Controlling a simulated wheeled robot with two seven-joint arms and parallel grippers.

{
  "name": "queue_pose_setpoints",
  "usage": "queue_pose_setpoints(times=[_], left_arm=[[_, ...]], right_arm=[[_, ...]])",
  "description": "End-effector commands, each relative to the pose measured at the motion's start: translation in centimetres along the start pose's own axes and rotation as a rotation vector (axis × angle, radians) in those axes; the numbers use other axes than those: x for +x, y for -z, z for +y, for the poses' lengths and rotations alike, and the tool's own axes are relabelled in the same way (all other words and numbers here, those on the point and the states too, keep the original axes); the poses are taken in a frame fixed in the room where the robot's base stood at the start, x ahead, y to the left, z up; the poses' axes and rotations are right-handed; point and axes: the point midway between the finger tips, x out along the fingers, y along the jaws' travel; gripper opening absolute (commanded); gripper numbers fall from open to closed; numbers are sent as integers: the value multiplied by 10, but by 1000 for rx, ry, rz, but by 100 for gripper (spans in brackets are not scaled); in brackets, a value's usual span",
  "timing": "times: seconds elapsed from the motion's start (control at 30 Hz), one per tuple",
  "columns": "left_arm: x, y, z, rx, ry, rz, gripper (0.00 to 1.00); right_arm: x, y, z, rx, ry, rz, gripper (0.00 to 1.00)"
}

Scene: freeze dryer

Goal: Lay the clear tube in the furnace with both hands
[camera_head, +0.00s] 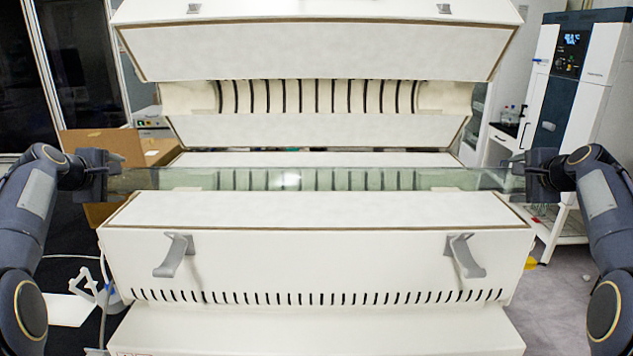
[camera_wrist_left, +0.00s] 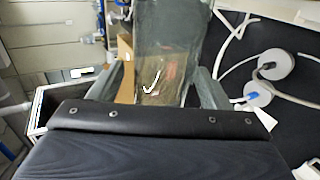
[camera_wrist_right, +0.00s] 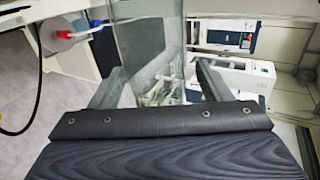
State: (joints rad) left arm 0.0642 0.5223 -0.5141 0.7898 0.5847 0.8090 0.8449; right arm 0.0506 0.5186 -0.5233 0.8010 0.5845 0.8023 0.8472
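The clear tube (camera_head: 300,179) lies level along the open furnace (camera_head: 315,215), with the ribbed lower trough showing through it. Its ends reach past both sides of the furnace; its contact with the trough is hidden. My left gripper (camera_head: 108,172) is at the left end. In the left wrist view the tube (camera_wrist_left: 168,50) is between the fingers, with a gap on one side. My right gripper (camera_head: 525,172) is at the right end. In the right wrist view the tube (camera_wrist_right: 150,50) also has a gap on one side. Both grippers look open around the tube.
The raised furnace lid (camera_head: 315,52) is above and behind the tube. Two grey handles (camera_head: 174,256) (camera_head: 464,256) stick out of the furnace front. A cardboard box (camera_head: 105,143) is behind my left gripper. A white cabinet unit (camera_head: 578,95) stands at the back right.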

Motion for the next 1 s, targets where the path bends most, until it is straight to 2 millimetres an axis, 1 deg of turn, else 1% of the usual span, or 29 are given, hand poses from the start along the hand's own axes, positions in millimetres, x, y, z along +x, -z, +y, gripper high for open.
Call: queue_pose_setpoints(times=[0.03, 0.13, 0.33, 0.4, 0.53, 0.57, 0.6, 0.63, 0.77, 0.8, 0.83, 0.93, 1.0], left_arm=[[0, 0, 0, 0, 1, 0, 78], [0, 0, -1, -1, 2, 0, 91], [1, 1, -2, -1, 3, 0, 91], [1, 1, -2, -1, 4, 1, 100], [1, 1, -2, -1, 4, 1, 100], [3, 3, -6, 21, 16, 9, 100], [3, 3, -6, 20, 16, 9, 100], [3, 3, -6, 20, 16, 9, 100], [2, 2, -5, 17, 12, 7, 100], [2, 2, -5, 16, 11, 6, 100], [2, 2, -4, 16, 10, 6, 100], [-5, 2, -3, 14, 9, 5, 100], [-14, 1, -2, 13, 6, 4, 100]], right_arm=[[0, 0, 0, 0, -1, 0, 78], [0, 0, 1, 1, -2, 0, 91], [1, 0, 2, 1, -3, 0, 91], [1, 1, 2, 1, -4, 0, 91], [1, 1, 2, 1, -4, 0, 91], [1, 1, 2, 1, -4, 0, 92], [1, 1, 2, 1, -4, 0, 97], [1, 1, 2, 1, -4, 0, 100], [1, 1, 2, 1, -4, 0, 100], [3, 3, 7, -21, -16, 8, 100], [3, 3, 6, -21, -16, 8, 100], [-4, 3, 4, -18, -12, 7, 100], [-13, 2, 4, -16, -10, 7, 100]])
